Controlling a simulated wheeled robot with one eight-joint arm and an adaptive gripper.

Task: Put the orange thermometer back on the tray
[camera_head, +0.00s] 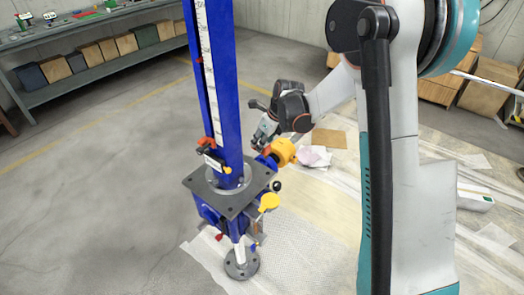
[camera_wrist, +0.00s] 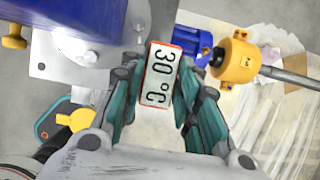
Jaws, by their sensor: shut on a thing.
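The thermometer (camera_wrist: 160,74) shows in the wrist view as a white display with an orange-red rim, reading 30 °C. My gripper (camera_wrist: 163,90) is shut on it, with teal fingers on both its sides. In the head view my gripper (camera_head: 265,133) is beside the blue screw-jack column, just above the yellow motor-like part; the thermometer is too small to make out there.
The blue jack column (camera_head: 226,85) rises from a grey plate (camera_head: 208,186) close to my gripper. A yellow housing with a shaft (camera_wrist: 236,61) is right of the fingers. A bench (camera_head: 100,70) with boxes stands back left. Floor at the left is clear.

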